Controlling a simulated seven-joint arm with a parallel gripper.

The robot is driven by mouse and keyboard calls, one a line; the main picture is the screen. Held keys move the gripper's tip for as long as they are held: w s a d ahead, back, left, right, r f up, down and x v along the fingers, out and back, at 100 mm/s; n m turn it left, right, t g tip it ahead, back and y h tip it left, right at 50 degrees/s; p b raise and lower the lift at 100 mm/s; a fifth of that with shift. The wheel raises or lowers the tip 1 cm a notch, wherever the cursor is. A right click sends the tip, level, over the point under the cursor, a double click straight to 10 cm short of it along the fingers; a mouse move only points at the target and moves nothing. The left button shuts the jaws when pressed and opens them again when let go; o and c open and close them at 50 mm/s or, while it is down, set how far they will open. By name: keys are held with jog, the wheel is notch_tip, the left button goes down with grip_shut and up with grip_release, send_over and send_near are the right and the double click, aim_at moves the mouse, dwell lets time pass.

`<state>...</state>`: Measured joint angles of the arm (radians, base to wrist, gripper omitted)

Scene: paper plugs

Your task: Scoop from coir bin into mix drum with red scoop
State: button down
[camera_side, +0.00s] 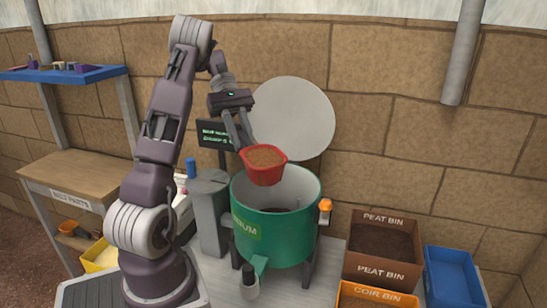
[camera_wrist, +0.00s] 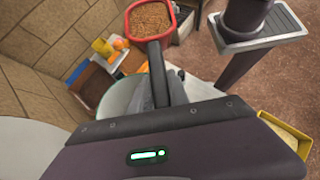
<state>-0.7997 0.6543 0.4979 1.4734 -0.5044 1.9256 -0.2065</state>
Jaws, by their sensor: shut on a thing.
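My gripper (camera_side: 241,138) is shut on the handle of the red scoop (camera_side: 264,177). The scoop is held level above the mouth of the green mix drum (camera_side: 290,248), near its back rim. Brown, grainy material (camera_side: 264,156) fills the scoop; the red scoop (camera_wrist: 132,36) and its load also show at the top of the wrist view, with the dark handle running down to my gripper (camera_wrist: 160,92). The drum is open, and its inside looks dark low down. The orange coir bin (camera_side: 376,295) is cut off at the bottom edge, its contents mostly out of view.
A round grey lid (camera_side: 293,118) stands raised behind the drum. An orange fitting (camera_side: 325,206) sits at the drum's right rim. The peat bin (camera_side: 381,271) and a blue bin (camera_side: 450,277) stand to the right. A dark screen (camera_side: 214,134) is behind the scoop's left.

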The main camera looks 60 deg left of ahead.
jog(key=s+a+r+n+t+y, duration=0.2)
jog(key=s+a+n+t+y, duration=0.1)
jog(key=s+a+n+t, duration=0.5)
notch_tip(320, 180, down, 14)
jog(key=w+g, duration=0.1)
jog(key=w, duration=0.1)
jog(key=w+d+r+g+y, duration=0.4)
jog(key=w+r+g+y, duration=0.1)
jog(key=r, duration=0.3)
jog(key=w+d+r+g+y, duration=0.5)
jog(key=r+g+y, duration=0.1)
jog(key=r+g, duration=0.1)
jog(key=shift+d+r+n+y, duration=0.15)
jog(key=shift+r+n+y, duration=0.2)
jog(key=shift+r, duration=0.45)
